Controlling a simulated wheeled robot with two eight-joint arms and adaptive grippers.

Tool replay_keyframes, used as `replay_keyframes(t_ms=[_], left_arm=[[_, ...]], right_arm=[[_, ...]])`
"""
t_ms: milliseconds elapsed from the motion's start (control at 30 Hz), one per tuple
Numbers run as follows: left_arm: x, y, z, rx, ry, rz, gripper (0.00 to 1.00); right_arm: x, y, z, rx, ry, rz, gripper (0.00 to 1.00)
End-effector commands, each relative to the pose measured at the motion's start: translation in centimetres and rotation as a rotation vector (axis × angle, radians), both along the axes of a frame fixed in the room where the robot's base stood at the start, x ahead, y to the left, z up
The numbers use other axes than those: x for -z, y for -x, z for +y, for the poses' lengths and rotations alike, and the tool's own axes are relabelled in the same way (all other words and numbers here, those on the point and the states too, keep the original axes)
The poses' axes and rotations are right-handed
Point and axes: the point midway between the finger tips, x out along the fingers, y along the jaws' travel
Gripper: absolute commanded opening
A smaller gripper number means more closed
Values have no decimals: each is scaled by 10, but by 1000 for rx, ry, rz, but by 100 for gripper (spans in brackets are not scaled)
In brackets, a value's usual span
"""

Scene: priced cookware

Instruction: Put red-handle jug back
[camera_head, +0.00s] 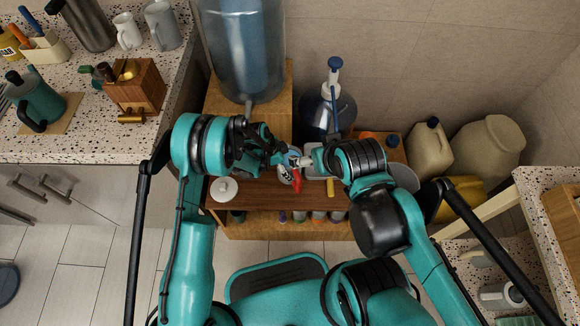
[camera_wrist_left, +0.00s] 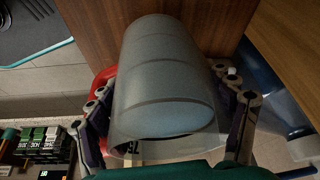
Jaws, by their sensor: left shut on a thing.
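The red-handle jug (camera_head: 286,174) is small in the head view, over the wooden cabinet, with its red handle (camera_head: 297,183) on the right side. My left gripper (camera_head: 284,158) is shut on it. In the left wrist view the jug (camera_wrist_left: 168,75) is a grey translucent cylinder between the fingers of my left gripper (camera_wrist_left: 165,95). A strip of red shows behind the left finger, and part of a dark printed label shows below. My right gripper (camera_head: 309,161) is close beside the jug on its right. Its fingers are too small and hidden to read.
A wooden cabinet (camera_head: 262,195) with a white round lid (camera_head: 224,189) on top stands ahead. A large blue water bottle (camera_head: 245,50) and a blue pump bottle (camera_head: 327,110) stand behind. A speckled counter (camera_head: 75,140) with cookware is at left. Beige canisters (camera_head: 430,150) are at right.

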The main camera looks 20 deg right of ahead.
Motion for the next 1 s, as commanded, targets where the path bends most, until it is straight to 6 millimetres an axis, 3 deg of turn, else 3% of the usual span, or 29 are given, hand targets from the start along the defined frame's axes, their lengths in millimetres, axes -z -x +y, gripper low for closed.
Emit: replay_keyframes(t_ms=[233,667,700,733,767,1000], left_arm=[[33,0,0,0,1,0,21],[36,0,-1,0,1,0,21],[37,0,0,0,0,0,88],[37,0,0,0,0,0,96],[37,0,0,0,0,0,100],[36,0,0,0,0,0,100]], right_arm=[[18,0,0,0,0,0,100],[17,0,0,0,0,0,100],[17,0,0,0,0,0,100],[17,0,0,0,0,0,100],[17,0,0,0,0,0,100],[17,0,0,0,0,0,100]])
